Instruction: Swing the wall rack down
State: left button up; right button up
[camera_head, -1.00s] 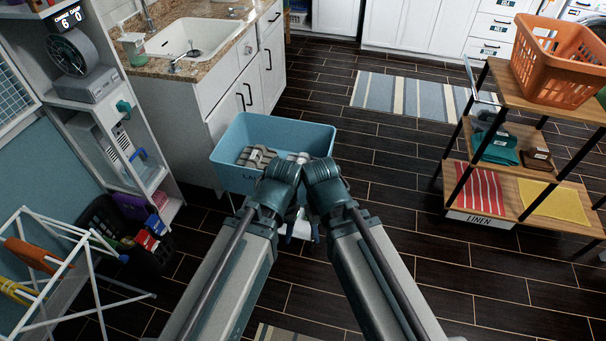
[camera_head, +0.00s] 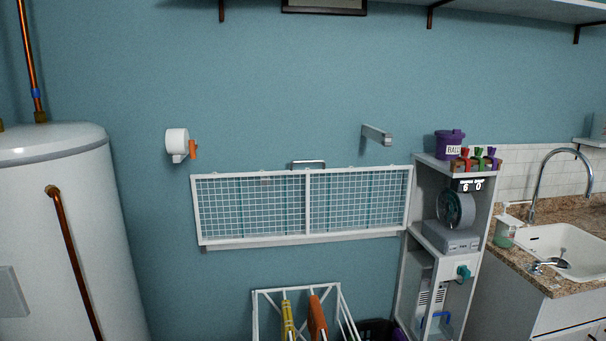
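The wall rack (camera_head: 307,176) is a white-framed wire grid panel on the blue wall, in the middle of the head view. It appears folded up, lying nearly flat against the wall. A grey metal handle (camera_head: 308,163) shows at the middle of its top edge. A white rail runs along its lower edge. Neither of my grippers is in the current view.
A white water heater (camera_head: 62,220) with copper pipes stands at the left. A white folding drying frame (camera_head: 300,292) with yellow and orange cloths stands below the rack. A shelf unit (camera_head: 424,168) is close at the rack's right, before the sink (camera_head: 560,248). A bracket (camera_head: 377,135) juts from the wall above.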

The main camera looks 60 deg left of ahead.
aim_at(308, 172)
jog(key=u, duration=2)
jog(key=i+j+z, duration=0.1)
jog(key=i+j, duration=0.2)
jog(key=i, duration=0.2)
jog(key=i+j, duration=0.35)
jog(key=i, duration=0.2)
jog(key=i+j+z, duration=0.15)
jog(key=i+j, duration=0.15)
jog(key=i, duration=0.2)
